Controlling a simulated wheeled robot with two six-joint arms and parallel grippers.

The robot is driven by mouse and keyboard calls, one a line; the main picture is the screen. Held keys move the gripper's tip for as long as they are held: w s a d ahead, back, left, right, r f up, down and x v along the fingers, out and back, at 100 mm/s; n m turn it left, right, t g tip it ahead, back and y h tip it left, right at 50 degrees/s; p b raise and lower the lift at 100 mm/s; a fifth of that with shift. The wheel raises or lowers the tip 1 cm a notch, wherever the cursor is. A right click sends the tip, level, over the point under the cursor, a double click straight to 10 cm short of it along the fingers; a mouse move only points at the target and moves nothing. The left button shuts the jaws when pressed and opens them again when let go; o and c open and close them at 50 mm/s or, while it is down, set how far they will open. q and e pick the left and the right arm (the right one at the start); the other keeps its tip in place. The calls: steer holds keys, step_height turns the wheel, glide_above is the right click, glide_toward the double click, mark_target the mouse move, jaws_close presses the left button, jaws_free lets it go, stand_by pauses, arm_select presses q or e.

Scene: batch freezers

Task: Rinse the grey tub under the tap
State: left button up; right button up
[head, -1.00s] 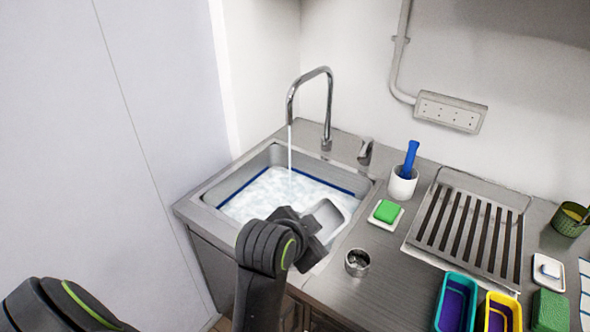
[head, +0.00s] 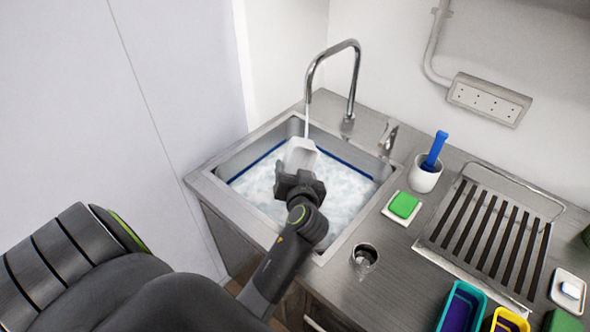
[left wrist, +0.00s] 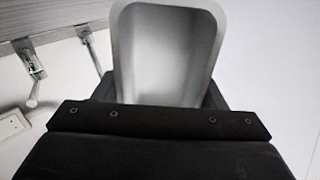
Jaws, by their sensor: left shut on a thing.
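The grey tub (head: 300,154) is over the sink (head: 236,160), its near end at my left gripper (head: 299,178). My left gripper is shut on the tub. In the left wrist view the tub (left wrist: 168,55) stands up beyond the gripper body, its inside pale and empty-looking; the fingertips are hidden there. The tap (head: 350,85) is a curved chrome spout, and a thin stream of water (head: 306,120) runs from it down to the tub's far end. My right gripper is in neither view.
Foamy water fills the sink, with a blue line along its walls. On the counter to the right are a green sponge (head: 403,205) on a white dish, a white cup with a blue-handled tool (head: 434,152), a small metal cup (head: 364,258) and a slatted rack (head: 490,232).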

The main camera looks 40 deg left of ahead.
mark_target(298, 164)
arm_select(q)
steer(key=shift+w+a+f, duration=0.1)
steer(key=shift+w+a, duration=0.2)
steer(key=shift+w, duration=0.25)
steer(key=x, duration=0.1)
steer(key=b+x, duration=0.1)
steer(key=x, duration=0.2)
steer(key=shift+w+d, duration=0.25)
steer(key=shift+w, duration=0.15)
steer(key=w+d+b+x, duration=0.1)
steer(key=b+x, duration=0.3)
steer(key=x, duration=0.4)
steer(key=shift+w, duration=0.3)
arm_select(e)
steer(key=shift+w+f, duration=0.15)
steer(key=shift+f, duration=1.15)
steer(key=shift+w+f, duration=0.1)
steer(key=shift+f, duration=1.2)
arm_select(q)
steer(key=shift+w+d, duration=0.1)
steer(key=shift+d, duration=0.15)
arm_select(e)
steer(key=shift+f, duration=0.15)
arm_select(q)
steer(key=shift+w+d+b, duration=0.2)
steer(key=shift+d+b, duration=0.15)
steer(key=shift+b, duration=0.05)
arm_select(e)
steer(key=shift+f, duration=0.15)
